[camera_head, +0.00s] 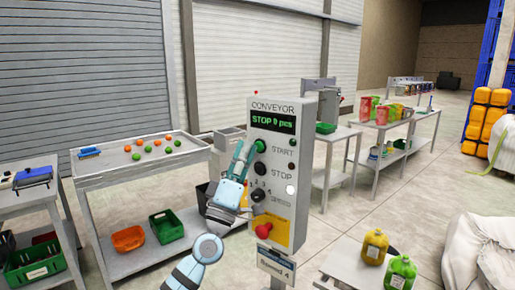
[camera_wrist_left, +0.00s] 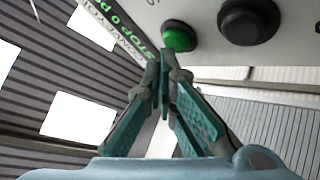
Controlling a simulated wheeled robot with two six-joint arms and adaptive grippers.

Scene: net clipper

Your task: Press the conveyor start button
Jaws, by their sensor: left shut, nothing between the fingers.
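The grey conveyor control box (camera_head: 285,125) stands upright in the middle of the head view, its display reading "STOP 0 pcs". The green start button (camera_head: 261,146) is on its front, above the black stop button (camera_head: 260,168). My left gripper (camera_head: 247,147) is shut and empty, its tips just left of the start button. In the left wrist view the start button (camera_wrist_left: 179,37) shows just beyond the shut fingertips (camera_wrist_left: 165,55), with the stop button (camera_wrist_left: 248,20) to its right. I cannot tell whether the tips touch the button. My right gripper is out of view.
A red emergency knob (camera_head: 264,230) sits low on the box. A table with orange and green balls (camera_head: 140,160) stands at left, with crates below. Green and yellow jugs (camera_head: 400,272) stand on a low surface at front right.

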